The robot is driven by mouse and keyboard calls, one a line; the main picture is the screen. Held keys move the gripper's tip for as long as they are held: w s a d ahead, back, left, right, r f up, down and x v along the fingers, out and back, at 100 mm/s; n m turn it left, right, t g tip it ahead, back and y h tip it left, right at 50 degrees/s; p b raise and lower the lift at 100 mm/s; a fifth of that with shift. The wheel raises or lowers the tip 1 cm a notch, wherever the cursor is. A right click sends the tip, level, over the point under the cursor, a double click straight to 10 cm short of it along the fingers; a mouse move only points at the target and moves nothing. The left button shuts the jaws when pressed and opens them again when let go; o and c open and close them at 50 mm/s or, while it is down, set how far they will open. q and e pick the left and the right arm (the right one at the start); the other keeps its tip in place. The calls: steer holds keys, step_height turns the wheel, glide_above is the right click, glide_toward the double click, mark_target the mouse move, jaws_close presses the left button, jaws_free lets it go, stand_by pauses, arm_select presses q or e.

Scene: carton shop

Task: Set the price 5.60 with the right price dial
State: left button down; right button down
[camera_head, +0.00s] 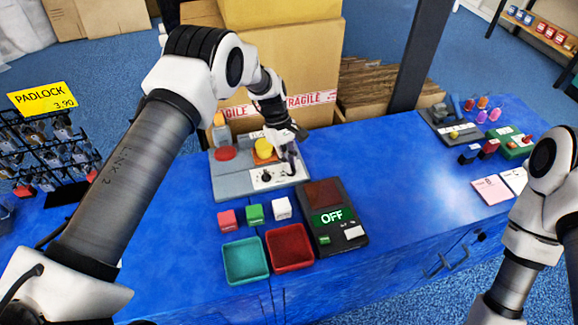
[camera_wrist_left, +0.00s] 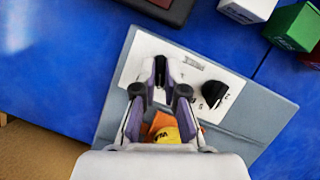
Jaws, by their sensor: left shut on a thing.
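A grey console (camera_head: 232,188) stands on the blue counter, with a white dial plate (camera_head: 262,184) at its front right. The left black dial (camera_head: 267,177) is uncovered; it also shows in the left wrist view (camera_wrist_left: 213,93). My left gripper (camera_head: 291,163) points down at the right end of the plate. In the left wrist view its fingers (camera_wrist_left: 160,72) are closed on a dark knob, the right price dial, which they mostly hide. A small grey window (camera_wrist_left: 195,62) is on the plate; I cannot read any price there. My right gripper is out of view.
The console also bears a red disc (camera_head: 225,153) and a yellow piece (camera_head: 264,146). In front are several small cubes, a green tray (camera_head: 246,280), a red tray (camera_head: 290,267) and a black scale (camera_head: 353,246) showing OFF. Cartons stand behind. The counter's right-middle is clear.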

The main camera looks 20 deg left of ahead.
arm_select(q)
steer(key=shift+w+d+f+m+g+y+b, duration=0.1)
steer(key=shift+m+g+y+b, duration=0.25)
steer(key=shift+m, duration=0.65)
steer(key=shift+m+g+y+b, duration=0.15)
steer(key=shift+m+g+b, duration=0.2)
steer(key=shift+m, duration=0.65)
steer(key=c, duration=1.2)
jaws_free()
steer(key=shift+c, duration=0.2)
steer(key=v, duration=1.2)
